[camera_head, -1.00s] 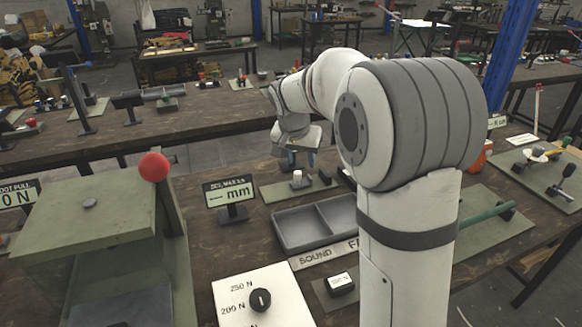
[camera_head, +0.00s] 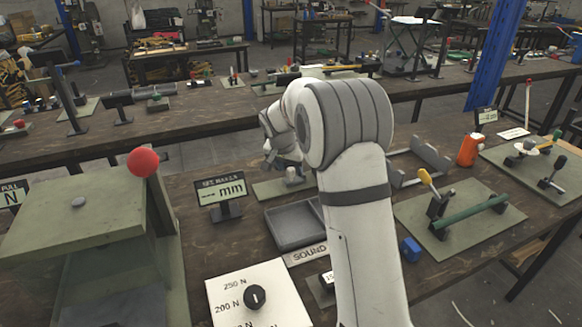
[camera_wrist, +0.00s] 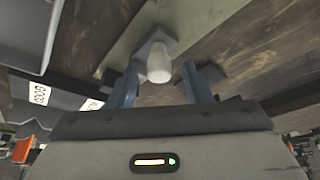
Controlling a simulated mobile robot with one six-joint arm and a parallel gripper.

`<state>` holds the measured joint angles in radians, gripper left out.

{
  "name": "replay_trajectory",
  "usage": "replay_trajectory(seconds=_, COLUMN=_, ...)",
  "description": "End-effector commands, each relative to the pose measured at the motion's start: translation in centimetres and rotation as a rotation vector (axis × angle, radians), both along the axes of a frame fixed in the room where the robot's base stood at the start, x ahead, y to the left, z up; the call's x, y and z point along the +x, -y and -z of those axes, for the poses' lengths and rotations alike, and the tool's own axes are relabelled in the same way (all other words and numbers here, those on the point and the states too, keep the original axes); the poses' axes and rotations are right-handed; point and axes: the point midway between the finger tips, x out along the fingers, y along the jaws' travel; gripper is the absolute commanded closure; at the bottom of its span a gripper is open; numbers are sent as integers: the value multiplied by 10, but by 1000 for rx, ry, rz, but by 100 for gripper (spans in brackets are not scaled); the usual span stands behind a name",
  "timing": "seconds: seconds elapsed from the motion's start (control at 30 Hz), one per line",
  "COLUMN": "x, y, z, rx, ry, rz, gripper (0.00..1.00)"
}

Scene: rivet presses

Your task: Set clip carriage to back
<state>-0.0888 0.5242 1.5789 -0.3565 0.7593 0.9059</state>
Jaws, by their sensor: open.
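A pale knob (camera_head: 292,174), which I take for the clip carriage's, stands upright on a small base on a green plate (camera_head: 268,190) behind the grey tray. In the wrist view the white knob (camera_wrist: 158,66) on its square grey base shows between my blue fingers. My gripper (camera_head: 282,166) is open beside the knob in the head view, its fingers partly hidden by the wrist. The fingers (camera_wrist: 165,80) are apart with no visible contact; I cannot tell how deep the knob lies between them. My arm hides the plate's right part.
A "mm" display (camera_head: 221,194) stands left of the plate. The grey tray (camera_head: 292,226) lies in front. A red ball-topped lever (camera_head: 143,162) stands at left. On the right are a grey bracket (camera_head: 425,157), a yellow-handled fixture (camera_head: 437,205) and an orange bottle (camera_head: 469,149).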

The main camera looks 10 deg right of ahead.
Motion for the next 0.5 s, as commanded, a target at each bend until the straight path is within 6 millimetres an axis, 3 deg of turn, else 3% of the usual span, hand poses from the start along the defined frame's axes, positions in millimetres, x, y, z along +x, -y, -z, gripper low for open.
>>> replay_trajectory(seconds=0.2, x=0, y=0, z=0, rx=0, ry=0, rz=-1, gripper=57)
replay_trajectory(seconds=0.5, x=0, y=-1, z=0, rx=0, ry=0, rz=-1, gripper=82)
